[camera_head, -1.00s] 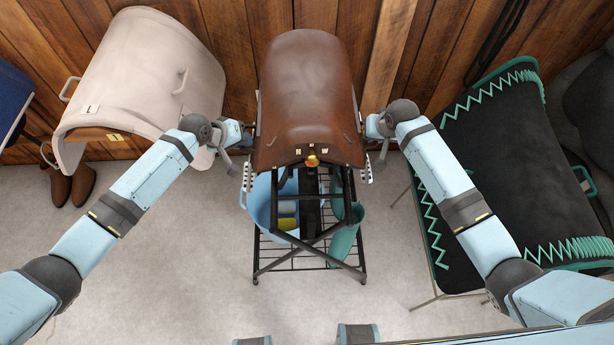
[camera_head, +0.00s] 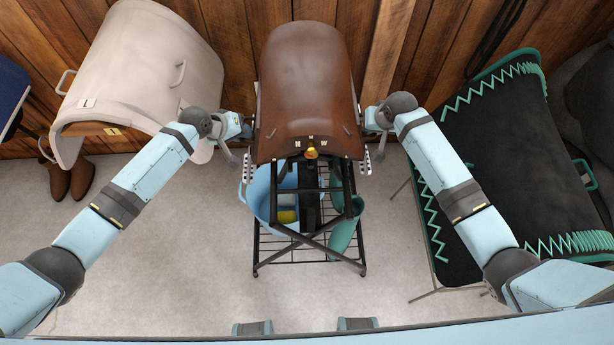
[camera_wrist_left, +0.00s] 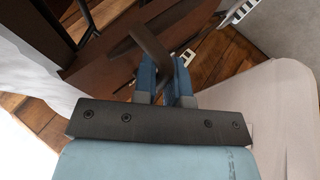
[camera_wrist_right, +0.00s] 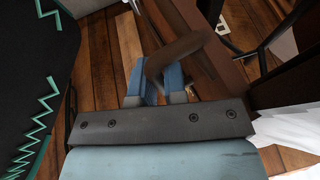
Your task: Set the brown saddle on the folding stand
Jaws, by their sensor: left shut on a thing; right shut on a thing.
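The brown saddle (camera_head: 306,85) is over the black folding stand (camera_head: 318,240), roughly in line with it. It hides the stand's top, so I cannot tell whether it rests on it or is held just above. My left gripper (camera_head: 246,131) is shut on a brown handle at the saddle's left side; its blue fingers (camera_wrist_left: 168,80) grip that handle in the left wrist view. My right gripper (camera_head: 369,119) is shut on the matching handle at the right side; the right wrist view shows its fingers (camera_wrist_right: 156,82) around it.
A cream saddle (camera_head: 145,75) is close on the left, near my left forearm. A black pad with green trim (camera_head: 510,170) lies on a table at right. A light blue tub (camera_head: 262,195) and a green container (camera_head: 345,235) are within the stand. The wooden wall is behind; front floor is clear.

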